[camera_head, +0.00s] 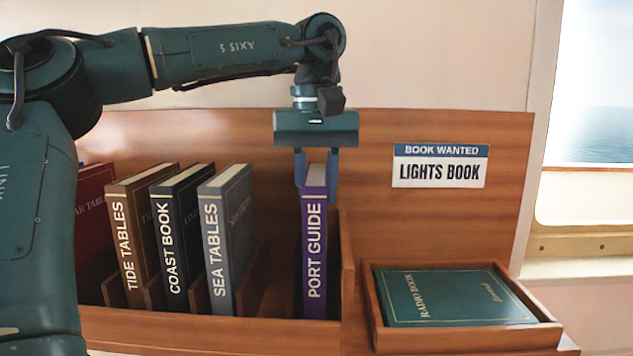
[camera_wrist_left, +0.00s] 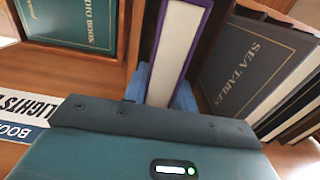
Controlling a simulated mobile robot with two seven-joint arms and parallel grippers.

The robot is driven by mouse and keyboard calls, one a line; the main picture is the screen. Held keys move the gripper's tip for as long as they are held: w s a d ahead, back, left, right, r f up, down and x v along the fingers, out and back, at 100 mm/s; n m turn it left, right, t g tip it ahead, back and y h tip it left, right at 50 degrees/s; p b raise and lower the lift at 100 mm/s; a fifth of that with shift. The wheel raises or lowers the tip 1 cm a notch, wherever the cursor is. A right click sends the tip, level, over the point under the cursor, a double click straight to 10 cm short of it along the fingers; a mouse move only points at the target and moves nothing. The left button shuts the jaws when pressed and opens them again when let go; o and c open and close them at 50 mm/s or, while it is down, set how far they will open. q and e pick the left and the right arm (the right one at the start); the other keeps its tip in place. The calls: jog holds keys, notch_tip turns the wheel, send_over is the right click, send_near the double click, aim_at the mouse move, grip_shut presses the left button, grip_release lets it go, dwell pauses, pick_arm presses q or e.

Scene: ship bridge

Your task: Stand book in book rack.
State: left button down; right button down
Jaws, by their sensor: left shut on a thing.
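The purple Port Guide book (camera_head: 314,245) stands upright in the right-hand part of the wooden book rack (camera_head: 210,330), near its right end wall. My left gripper (camera_head: 316,184) comes down from above and is shut on the top of this book. In the left wrist view the blue fingers (camera_wrist_left: 160,88) lie on both sides of the book's white page edges (camera_wrist_left: 178,45). The book's lower end is at the rack floor; I cannot tell whether it bears on it. My right gripper is not in view.
Left of it stand the Sea Tables (camera_head: 225,240), Coast Book (camera_head: 180,240), Tide Tables (camera_head: 135,240) and a red book (camera_head: 92,210), partly behind my arm. A green Radio Book (camera_head: 455,295) lies in a tray (camera_head: 470,338). A sign (camera_head: 439,166) reads "Book wanted: Lights Book".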

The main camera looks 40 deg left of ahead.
pick_arm(q)
jog(key=c, duration=1.1)
grip_release()
jog(key=shift+f, duration=0.1)
jog(key=shift+r, duration=3.95)
